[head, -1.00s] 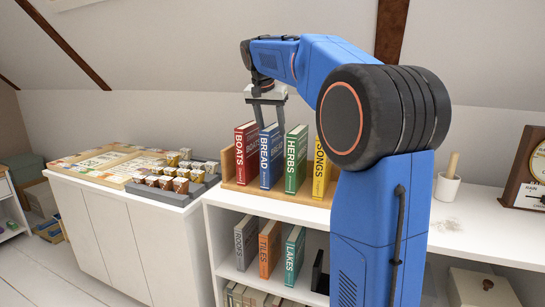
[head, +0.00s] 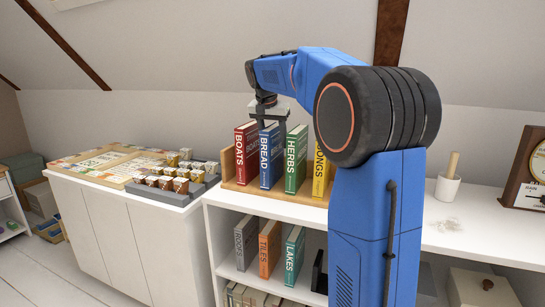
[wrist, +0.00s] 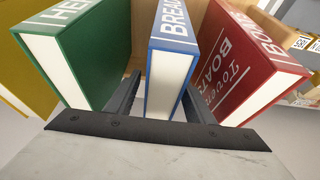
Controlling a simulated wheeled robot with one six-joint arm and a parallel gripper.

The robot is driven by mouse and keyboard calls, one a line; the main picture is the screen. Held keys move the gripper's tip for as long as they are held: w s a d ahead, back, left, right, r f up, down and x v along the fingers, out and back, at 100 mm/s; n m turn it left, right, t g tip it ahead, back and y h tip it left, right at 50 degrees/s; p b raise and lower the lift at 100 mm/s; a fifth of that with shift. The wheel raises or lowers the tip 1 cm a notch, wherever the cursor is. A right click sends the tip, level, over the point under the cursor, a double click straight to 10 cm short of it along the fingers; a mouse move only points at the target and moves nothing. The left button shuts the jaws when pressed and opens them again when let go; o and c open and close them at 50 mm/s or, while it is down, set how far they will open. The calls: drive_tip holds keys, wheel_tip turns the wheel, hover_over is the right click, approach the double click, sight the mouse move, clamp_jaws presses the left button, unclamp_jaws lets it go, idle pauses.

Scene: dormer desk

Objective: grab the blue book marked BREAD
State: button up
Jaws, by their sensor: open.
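The blue book marked BREAD (head: 266,160) stands upright in a wooden holder on the white shelf, between the red BOATS book and the green HERBS book. My gripper (head: 270,126) is at the top of the BREAD book, pointing down. In the wrist view the BREAD book (wrist: 169,62) lies between the two dark fingers of my gripper (wrist: 160,98), one on each side. The jaws are open, and a finger shows in each gap beside the neighbouring books. Whether either finger touches a cover cannot be told.
The red BOATS book (head: 246,153) and green HERBS book (head: 296,160) stand close on either side. The yellow SONGS book (head: 321,172) is farther right. The wooden holder (head: 238,187) has a raised left end. More books stand on the shelf below.

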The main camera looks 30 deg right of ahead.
drive_tip(key=shift+f, duration=0.2)
idle(0.4)
clamp_jaws()
